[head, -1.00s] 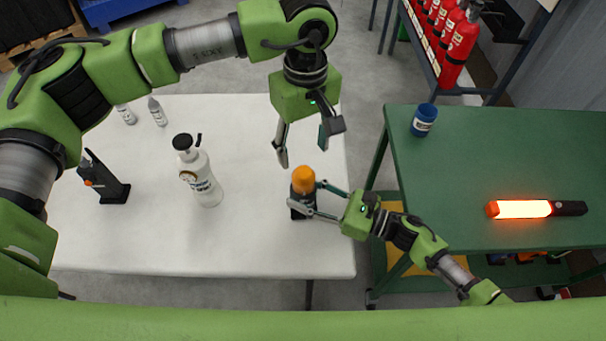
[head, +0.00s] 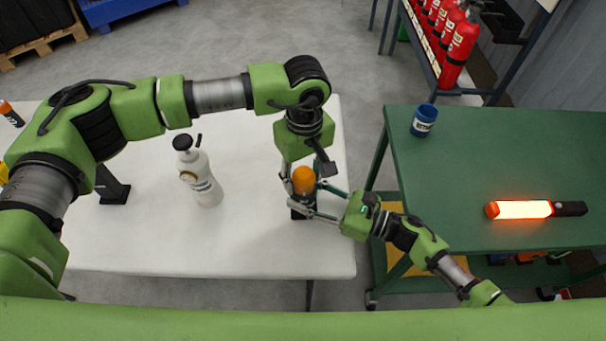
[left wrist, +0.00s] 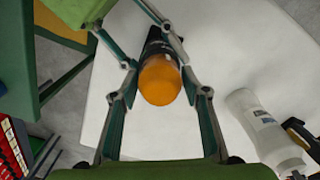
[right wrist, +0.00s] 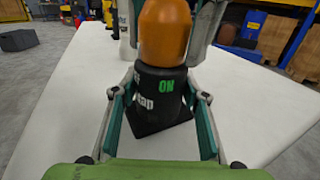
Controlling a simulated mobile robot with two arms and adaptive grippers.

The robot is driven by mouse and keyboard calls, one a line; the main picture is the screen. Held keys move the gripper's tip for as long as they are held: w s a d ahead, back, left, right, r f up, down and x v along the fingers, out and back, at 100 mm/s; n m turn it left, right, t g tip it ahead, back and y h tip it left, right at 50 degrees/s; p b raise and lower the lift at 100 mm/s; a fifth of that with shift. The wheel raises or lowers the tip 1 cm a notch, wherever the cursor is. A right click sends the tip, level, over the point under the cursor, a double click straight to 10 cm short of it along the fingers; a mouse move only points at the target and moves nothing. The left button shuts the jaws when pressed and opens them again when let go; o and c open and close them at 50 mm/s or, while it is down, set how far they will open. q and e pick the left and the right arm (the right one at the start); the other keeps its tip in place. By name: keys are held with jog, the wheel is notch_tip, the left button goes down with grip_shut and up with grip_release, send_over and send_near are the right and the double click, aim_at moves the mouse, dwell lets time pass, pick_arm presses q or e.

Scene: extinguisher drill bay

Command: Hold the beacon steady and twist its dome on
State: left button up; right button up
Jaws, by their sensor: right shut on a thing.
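The beacon's black base (head: 302,214) stands upright near the right edge of the white table, with the orange dome (head: 304,180) sitting on top of it. My right gripper (head: 308,198) is shut on the base from the right. The right wrist view shows the base (right wrist: 158,97) between its fingers, with green "ON" lettering. My left gripper (left wrist: 159,72) is above, pointing down, its open fingers on either side of the dome (left wrist: 160,82). Narrow gaps seem to show beside the dome. Whether the dome's thread is engaged is hidden.
The green table (head: 470,165) at right holds a blue jar (head: 424,120) and a glowing baton (head: 520,209). Red extinguishers (head: 459,50) stand behind.

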pick_arm(q)
jog(key=c, duration=0.5)
jog(key=shift+n, duration=0.3)
jog(key=n, duration=1)
jog(key=shift+s+a, duration=0.1)
jog(key=shift+n, duration=2.2)
jog(key=o, duration=1.1)
